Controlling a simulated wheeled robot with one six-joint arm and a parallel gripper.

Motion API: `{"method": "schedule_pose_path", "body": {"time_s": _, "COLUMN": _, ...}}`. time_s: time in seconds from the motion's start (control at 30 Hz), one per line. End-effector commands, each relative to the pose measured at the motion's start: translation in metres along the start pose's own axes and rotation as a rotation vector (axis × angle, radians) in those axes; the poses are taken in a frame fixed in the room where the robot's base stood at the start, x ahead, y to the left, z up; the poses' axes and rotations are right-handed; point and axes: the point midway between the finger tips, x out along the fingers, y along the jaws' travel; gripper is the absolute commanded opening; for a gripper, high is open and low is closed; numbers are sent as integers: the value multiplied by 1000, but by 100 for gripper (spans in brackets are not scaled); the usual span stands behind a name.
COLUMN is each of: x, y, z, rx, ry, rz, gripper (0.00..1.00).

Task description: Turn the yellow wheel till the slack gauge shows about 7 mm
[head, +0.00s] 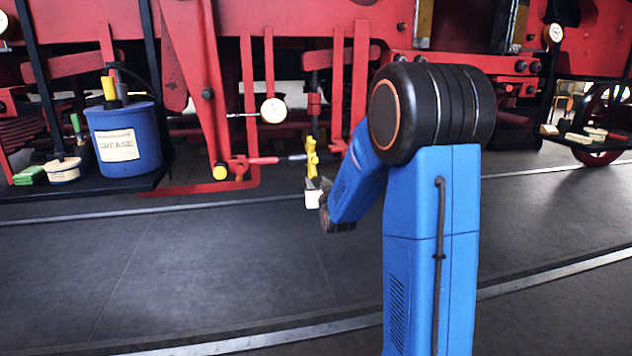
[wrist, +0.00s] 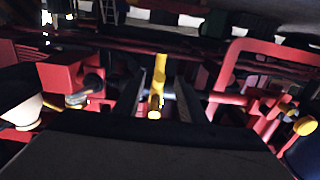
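The yellow wheel (head: 311,157) is seen nearly edge-on at the end of a grey and red rod under the red frame. In the wrist view the yellow wheel (wrist: 158,80) stands upright between the two dark fingers of my gripper (wrist: 166,82). The fingers are apart, with a gap visible beside the wheel; I see no clear grip on it. In the head view my gripper (head: 318,188) is just below the wheel, partly hidden by my arm. A round white dial gauge (head: 273,111) hangs left of and above the wheel; its reading is too small to tell.
A blue grease bucket (head: 124,138) stands on a dark shelf at the left. Red bars hang around the wheel, and a yellow-ended red lever (head: 220,172) is to its left. Another dial (head: 553,33) is at the upper right. The dark floor in front is clear.

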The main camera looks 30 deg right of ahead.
Motion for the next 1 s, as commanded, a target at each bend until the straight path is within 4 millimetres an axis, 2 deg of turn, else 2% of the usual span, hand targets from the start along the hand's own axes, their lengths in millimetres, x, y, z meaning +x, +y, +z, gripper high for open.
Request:
{"method": "schedule_pose_path", "body": {"time_s": 0.27, "x": -1, "y": 0, "z": 0, "rx": 0, "ry": 0, "rz": 0, "gripper": 38}}
{"method": "schedule_pose_path", "body": {"time_s": 0.33, "x": -2, "y": 0, "z": -5, "rx": 0, "ry": 2, "rz": 0, "gripper": 38}}
{"method": "schedule_pose_path", "body": {"time_s": 0.6, "x": -17, "y": 0, "z": -57, "rx": 0, "ry": 5, "rz": 0, "gripper": 38}}
{"method": "schedule_pose_path", "body": {"time_s": 0.7, "x": -20, "y": 0, "z": -67, "rx": 0, "ry": 3, "rz": 0, "gripper": 38}}
{"method": "schedule_pose_path", "body": {"time_s": 0.83, "x": -16, "y": 0, "z": -69, "rx": 0, "ry": 0, "rz": 0, "gripper": 38}}
{"method": "schedule_pose_path", "body": {"time_s": 1.0, "x": 0, "y": 0, "z": -68, "rx": 0, "ry": -1, "rz": 0, "gripper": 38}}
